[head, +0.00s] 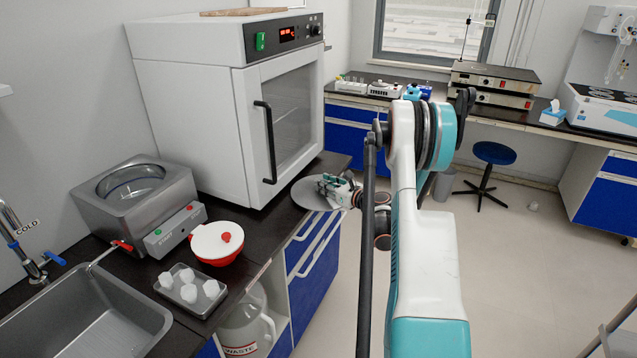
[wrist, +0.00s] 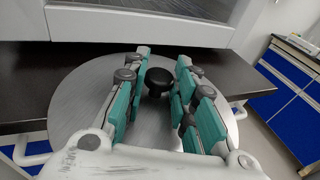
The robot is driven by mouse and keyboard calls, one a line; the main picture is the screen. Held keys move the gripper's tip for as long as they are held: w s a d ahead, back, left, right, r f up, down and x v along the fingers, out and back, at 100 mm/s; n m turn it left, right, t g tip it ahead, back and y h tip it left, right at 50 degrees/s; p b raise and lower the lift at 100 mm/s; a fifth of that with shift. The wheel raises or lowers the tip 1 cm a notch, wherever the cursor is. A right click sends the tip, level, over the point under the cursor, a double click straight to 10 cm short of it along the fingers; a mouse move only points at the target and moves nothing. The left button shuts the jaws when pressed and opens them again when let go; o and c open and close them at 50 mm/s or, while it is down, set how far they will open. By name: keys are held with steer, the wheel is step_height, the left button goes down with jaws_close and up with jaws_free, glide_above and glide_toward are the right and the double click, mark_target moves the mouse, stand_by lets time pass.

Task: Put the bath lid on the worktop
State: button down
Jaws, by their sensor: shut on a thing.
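The bath lid (head: 297,191) is a round, flat grey metal disc. It also shows in the wrist view (wrist: 85,95), with a black knob (wrist: 157,80) at its middle. My gripper (head: 325,184) is shut on this knob; its fingers in the wrist view (wrist: 162,65) stand on either side of it. The lid lies roughly level across the front edge of the black worktop (head: 258,222), in front of the oven. I cannot tell whether it touches the worktop. The metal bath (head: 182,190) at the left is uncovered, its round opening showing.
A white oven (head: 190,110) stands behind the lid. A white-lidded red pot (head: 216,243), a tray of several white pieces (head: 208,307) and a sink (head: 90,320) are at the left. Blue drawers (head: 315,270) are below the worktop. Dark worktop is bare between pot and oven.

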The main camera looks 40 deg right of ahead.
steer(key=w, duration=0.2)
steer(key=w+b, duration=0.1)
steer(key=w, duration=0.1)
steer(key=shift+f, duration=0.2)
steer(key=shift+s+r, duration=0.1)
steer(key=shift+s, duration=0.1)
steer(key=shift+b, duration=0.4)
steer(key=c, duration=1.3)
jaws_free()
steer(key=shift+s+r+p, duration=0.1)
steer(key=shift+s+p, duration=0.05)
steer(key=shift+p, duration=0.15)
steer(key=s, duration=0.3)
steer(key=s+r+p, duration=0.1)
steer(key=s, duration=0.3)
steer(key=s+p, duration=0.1)
steer(key=s, duration=0.3)
steer(key=shift+s+r, duration=0.25)
steer(key=shift+r, duration=0.05)
